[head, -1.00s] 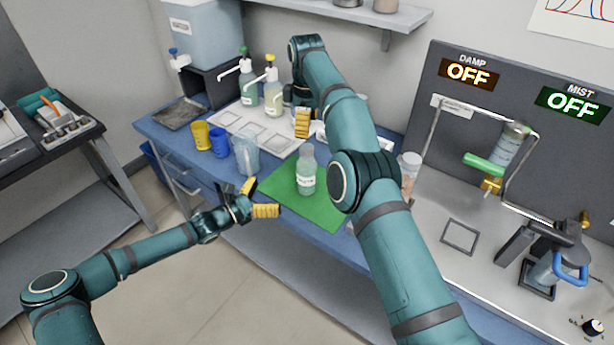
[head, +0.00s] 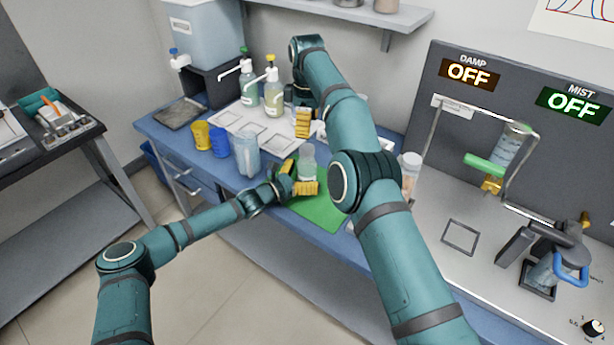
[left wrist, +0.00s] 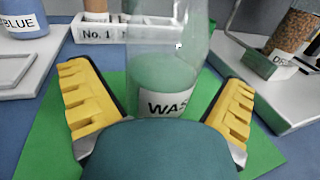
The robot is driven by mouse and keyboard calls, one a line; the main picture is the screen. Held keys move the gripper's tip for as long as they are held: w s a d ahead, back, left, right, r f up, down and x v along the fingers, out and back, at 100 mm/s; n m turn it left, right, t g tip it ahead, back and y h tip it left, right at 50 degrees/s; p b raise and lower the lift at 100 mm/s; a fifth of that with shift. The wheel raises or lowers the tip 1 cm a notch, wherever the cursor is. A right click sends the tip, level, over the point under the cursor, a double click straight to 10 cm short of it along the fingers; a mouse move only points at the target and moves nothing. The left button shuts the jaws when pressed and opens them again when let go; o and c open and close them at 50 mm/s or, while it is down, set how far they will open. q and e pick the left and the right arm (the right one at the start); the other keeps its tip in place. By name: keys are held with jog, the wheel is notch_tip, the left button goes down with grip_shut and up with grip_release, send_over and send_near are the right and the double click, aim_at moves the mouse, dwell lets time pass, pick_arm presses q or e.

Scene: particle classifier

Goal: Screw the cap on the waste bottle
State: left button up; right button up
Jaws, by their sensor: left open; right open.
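The waste bottle (head: 308,162) is a clear bottle with greenish liquid and a white label. It stands upright on the green mat (head: 322,212). My left gripper (head: 303,180) is open, with its yellow fingers on either side of the bottle's lower part. In the left wrist view the bottle (left wrist: 168,75) is between the two spread fingers (left wrist: 160,105), with gaps visible at both sides. Its top is out of that view. My right gripper (head: 302,123) is behind the bottle, over the white trays; only one yellow finger shows clearly. I cannot make out the cap.
Two pump bottles (head: 274,93) stand behind. A jar (head: 410,170) stands right of my right arm. The mat's front part is clear.

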aim_at(307, 147)
pick_arm(q)
grip_shut()
pick_arm(e)
jog(key=n, duration=0.9)
jog(key=shift+n, duration=0.4)
jog(key=n, duration=0.8)
jog(key=shift+f, duration=4)
